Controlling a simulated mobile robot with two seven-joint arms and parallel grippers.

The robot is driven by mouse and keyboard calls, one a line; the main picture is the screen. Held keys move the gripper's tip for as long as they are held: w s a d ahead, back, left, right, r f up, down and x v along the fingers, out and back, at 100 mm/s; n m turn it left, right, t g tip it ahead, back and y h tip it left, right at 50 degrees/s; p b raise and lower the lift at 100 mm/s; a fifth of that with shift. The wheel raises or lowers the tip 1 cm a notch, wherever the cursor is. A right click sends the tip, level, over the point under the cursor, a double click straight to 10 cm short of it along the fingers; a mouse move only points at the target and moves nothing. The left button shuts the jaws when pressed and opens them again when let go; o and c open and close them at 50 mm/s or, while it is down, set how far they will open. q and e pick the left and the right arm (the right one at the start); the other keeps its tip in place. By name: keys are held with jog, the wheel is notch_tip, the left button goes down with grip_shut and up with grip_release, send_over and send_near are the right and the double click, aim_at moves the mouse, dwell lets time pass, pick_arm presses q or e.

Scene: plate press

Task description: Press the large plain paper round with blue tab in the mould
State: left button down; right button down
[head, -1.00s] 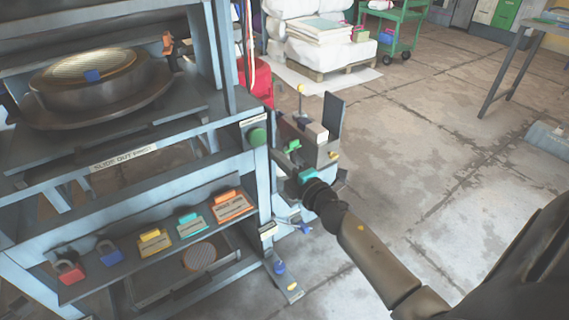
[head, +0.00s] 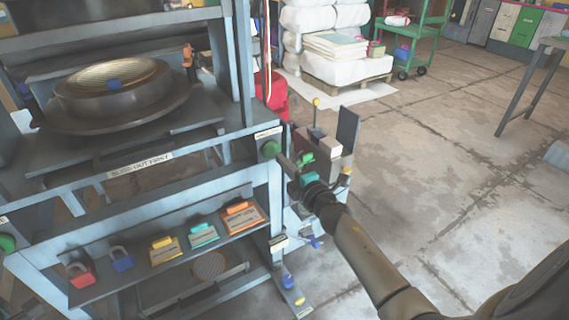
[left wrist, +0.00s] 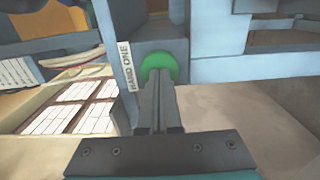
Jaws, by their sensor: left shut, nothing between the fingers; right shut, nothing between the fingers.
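The round with the blue tab (head: 115,84) lies on top of the dark round mould (head: 75,118) inside the press at the upper left; its face looks pale gold and ribbed. My right gripper (head: 279,158) is shut and empty, its fingertips at the green button (head: 269,149) on the press's right post; I cannot tell if the button is pushed in. My left gripper (left wrist: 158,84) is shut and empty in the left wrist view, its fingertips over a green button (left wrist: 158,65) beside a "HAND ONE" label. A green button (head: 7,243) also shows at the head view's left edge.
A "SLIDE OUT FIRST" label (head: 141,165) is on the press's front rail. Red and blue padlocks and coloured tags sit on the lower shelf (head: 100,287). A grey box (head: 325,147) stands beside the right post. The floor (head: 430,180) to the right is mostly clear.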

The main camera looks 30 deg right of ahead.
aim_at(273, 151)
jog(key=shift+w, duration=1.25)
jog(key=shift+s, duration=0.2)
pick_arm(q)
jog(key=shift+w, duration=0.1)
pick_arm(e)
jog(key=shift+w, duration=0.1)
